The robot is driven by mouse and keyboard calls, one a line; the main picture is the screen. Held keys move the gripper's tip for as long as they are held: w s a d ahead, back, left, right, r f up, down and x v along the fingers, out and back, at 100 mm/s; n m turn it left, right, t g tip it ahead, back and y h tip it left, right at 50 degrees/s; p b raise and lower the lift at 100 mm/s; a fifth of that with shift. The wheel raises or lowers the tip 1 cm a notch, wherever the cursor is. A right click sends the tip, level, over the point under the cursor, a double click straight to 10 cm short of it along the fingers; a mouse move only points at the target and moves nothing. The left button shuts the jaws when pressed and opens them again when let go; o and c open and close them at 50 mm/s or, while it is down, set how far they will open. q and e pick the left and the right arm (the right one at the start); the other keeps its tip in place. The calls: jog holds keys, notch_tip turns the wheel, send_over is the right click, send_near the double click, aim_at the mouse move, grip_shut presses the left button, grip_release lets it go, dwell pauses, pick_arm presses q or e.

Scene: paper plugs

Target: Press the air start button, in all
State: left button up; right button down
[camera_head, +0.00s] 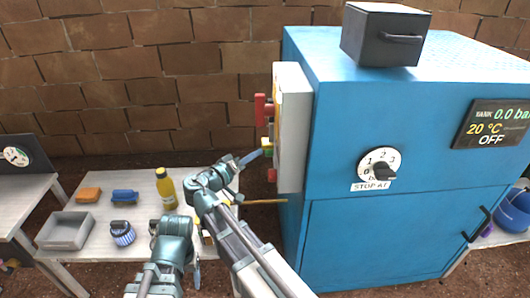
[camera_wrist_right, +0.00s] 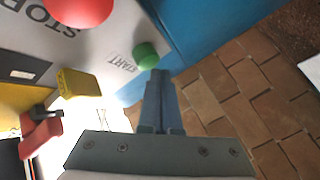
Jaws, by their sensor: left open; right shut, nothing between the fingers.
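The green START button (camera_wrist_right: 145,55) stands on the pale panel, with its START label beside it, in the right wrist view. My right gripper (camera_wrist_right: 162,74) is shut and empty, its tips close to the green button; I cannot tell whether they touch. In the head view the right gripper (camera_head: 252,157) reaches the control box (camera_head: 293,125) on the left side of the blue machine (camera_head: 345,150). The green button is hard to make out there. My left gripper (camera_head: 172,230) is open, low in front of the table; its fingertips are not clear.
A red STOP button (camera_wrist_right: 80,8), a yellow block (camera_wrist_right: 77,84) and a red lever (camera_wrist_right: 41,131) are on or near the panel. The machine's display (camera_head: 493,124) reads 0.0 bar and OFF. A yellow bottle (camera_head: 166,190) and a grey tray (camera_head: 66,231) stand on the table.

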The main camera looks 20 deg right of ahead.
jog(key=shift+s+d, duration=0.15)
jog(key=shift+d, duration=0.35)
dwell(0.4)
jog(key=shift+a, duration=0.15)
jog(key=shift+w+a, duration=0.25)
jog(key=shift+a, duration=0.5)
